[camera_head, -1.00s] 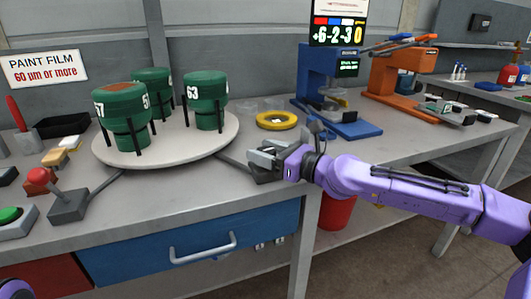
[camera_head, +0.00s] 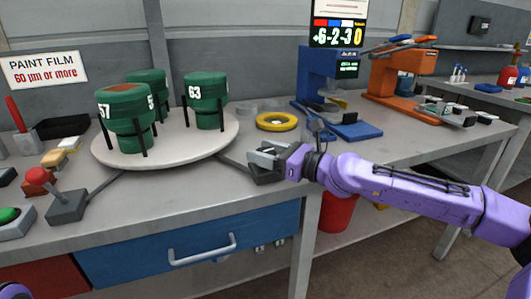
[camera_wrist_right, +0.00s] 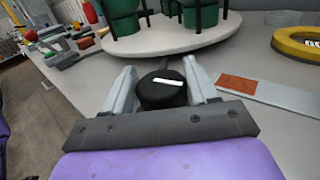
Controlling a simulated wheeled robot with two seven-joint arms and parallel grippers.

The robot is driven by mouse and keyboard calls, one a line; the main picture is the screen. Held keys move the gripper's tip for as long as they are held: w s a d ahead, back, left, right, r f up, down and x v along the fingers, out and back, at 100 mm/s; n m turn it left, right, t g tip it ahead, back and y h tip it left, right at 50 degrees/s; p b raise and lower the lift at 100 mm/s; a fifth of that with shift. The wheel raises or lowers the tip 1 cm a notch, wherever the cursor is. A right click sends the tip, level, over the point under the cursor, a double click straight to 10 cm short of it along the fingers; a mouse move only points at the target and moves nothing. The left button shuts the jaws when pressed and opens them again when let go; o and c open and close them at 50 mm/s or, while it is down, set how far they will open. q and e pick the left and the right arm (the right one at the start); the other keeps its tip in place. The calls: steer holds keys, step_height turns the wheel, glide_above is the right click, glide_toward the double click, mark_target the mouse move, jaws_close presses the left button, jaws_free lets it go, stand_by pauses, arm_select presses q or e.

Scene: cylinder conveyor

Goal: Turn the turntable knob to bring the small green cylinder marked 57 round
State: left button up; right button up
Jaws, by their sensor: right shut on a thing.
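A round pale turntable (camera_head: 185,154) carries three green cylinders in dark upright holders. The front-left cylinder (camera_head: 128,122) shows 57 at its left side. The right cylinder (camera_head: 208,92) shows 63. My right gripper (camera_head: 266,156) is at the table's front edge, right of the turntable. In the right wrist view its fingers are shut around the black knob (camera_wrist_right: 162,92), which has a white mark on top. My left gripper is out of view.
A yellow ring (camera_head: 277,121) lies behind my right gripper. A blue device (camera_head: 330,95) and an orange device (camera_head: 402,78) stand further right. At the left are a red-knobbed lever (camera_head: 40,178), a green button (camera_head: 9,215) and a black tray (camera_head: 63,126).

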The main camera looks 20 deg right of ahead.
steer(key=shift+a+f, duration=0.1)
steer(key=shift+f, duration=0.15)
steer(key=o, duration=0.8)
steer(key=shift+o, duration=0.8)
steer(key=shift+r, duration=0.15)
steer(key=shift+s, duration=0.1)
steer(key=shift+s+d+r+p, duration=0.2)
steer(key=shift+s+d+p, duration=0.1)
steer(key=shift+d, duration=0.1)
steer(key=s+p, duration=0.1)
steer(key=d+p, duration=0.1)
steer(key=s+d+r+p, duration=0.1)
steer(key=p, duration=0.1)
steer(key=shift+s+d, duration=0.2)
steer(key=shift+s, duration=0.15)
steer(key=s+d+f+p, duration=0.1)
steer(key=s+d+p, duration=0.2)
steer(key=p, duration=0.3)
steer(key=shift+s+d+f+p, duration=0.25)
steer(key=shift+s+p, duration=0.1)
steer(key=shift+s, duration=0.5)
